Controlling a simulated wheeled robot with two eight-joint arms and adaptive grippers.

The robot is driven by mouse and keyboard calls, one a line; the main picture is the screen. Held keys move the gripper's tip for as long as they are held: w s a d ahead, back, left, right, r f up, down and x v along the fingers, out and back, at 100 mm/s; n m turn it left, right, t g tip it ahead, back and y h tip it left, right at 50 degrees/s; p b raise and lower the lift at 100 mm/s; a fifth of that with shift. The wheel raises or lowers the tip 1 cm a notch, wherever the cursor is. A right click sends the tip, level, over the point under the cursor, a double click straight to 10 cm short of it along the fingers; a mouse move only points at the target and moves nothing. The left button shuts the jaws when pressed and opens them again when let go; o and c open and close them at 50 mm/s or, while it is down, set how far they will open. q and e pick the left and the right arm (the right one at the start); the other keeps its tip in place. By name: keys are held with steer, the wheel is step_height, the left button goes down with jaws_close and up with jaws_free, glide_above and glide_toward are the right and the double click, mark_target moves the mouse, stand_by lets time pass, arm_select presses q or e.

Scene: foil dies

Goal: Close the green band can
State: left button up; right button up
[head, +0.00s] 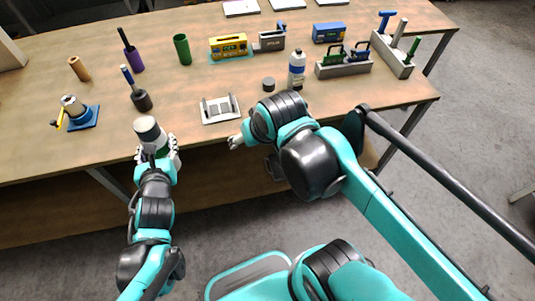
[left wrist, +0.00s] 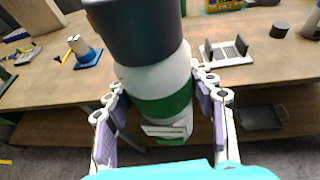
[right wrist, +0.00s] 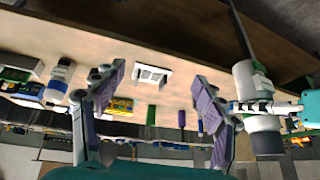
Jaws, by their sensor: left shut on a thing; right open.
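The green band can (head: 149,133) is white with a green band and is held upright off the table's front edge. In the left wrist view the green band (left wrist: 163,106) shows between the fingers, with a dark grey cap (left wrist: 138,32) on the can's top; how tightly it sits cannot be told. My left gripper (head: 158,156) is shut around the can's lower part. My right gripper (head: 236,142) is open and empty at the table's front edge, to the right of the can. In the right wrist view the can (right wrist: 246,76) stands beyond the right-hand finger.
A loose dark lid (head: 268,84) lies beside a blue band bottle (head: 297,72). A white slotted plate (head: 220,109) lies near the front edge. The table's front middle-left is clear.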

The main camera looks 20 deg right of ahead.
steer(key=s+d+f+t, duration=0.1)
steer(key=s+d+f, duration=0.1)
steer(key=f, duration=0.3)
steer(key=shift+s+d+f+n, duration=0.25)
steer(key=shift+s+d+n, duration=0.05)
steer(key=shift+s, duration=0.4)
